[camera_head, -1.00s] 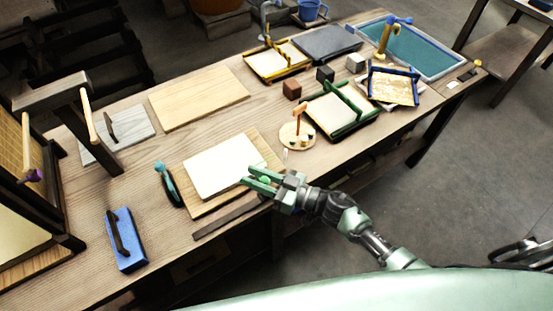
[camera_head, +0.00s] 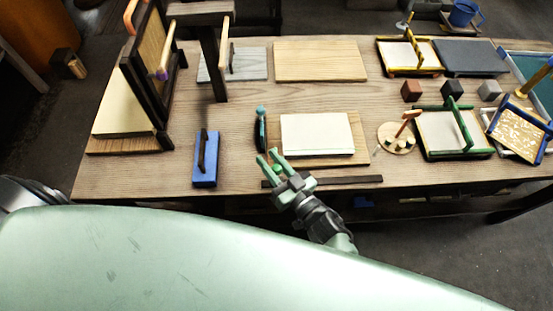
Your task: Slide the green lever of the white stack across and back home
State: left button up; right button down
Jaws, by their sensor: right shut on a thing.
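The white stack (camera_head: 317,134) is a pale flat block lying on a wooden board (camera_head: 361,152) in the middle of the bench. The green lever (camera_head: 277,168) shows as a small round green knob by the stack's front left corner. My right gripper (camera_head: 269,157) reaches in from the front, with its green fingers either side of the knob, shut on it. The fingers hide part of the lever, and its stem cannot be made out. My left gripper is not in view.
A dark bar (camera_head: 340,181) runs along the bench's front edge. A teal-topped tool (camera_head: 261,128) stands just left of the stack, and a blue block with a handle (camera_head: 206,160) is farther left. A round disc with pegs (camera_head: 398,140) and a green-framed tray (camera_head: 452,148) stand right.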

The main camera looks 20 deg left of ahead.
jog(key=shift+s+a, duration=0.15)
jog(key=c, duration=1.1)
grip_release()
jog(key=shift+a, duration=0.15)
jog(key=b+v, duration=0.1)
jog(key=v, duration=0.6)
jog(key=shift+s+d, duration=0.2)
jog(key=shift+d, duration=0.15)
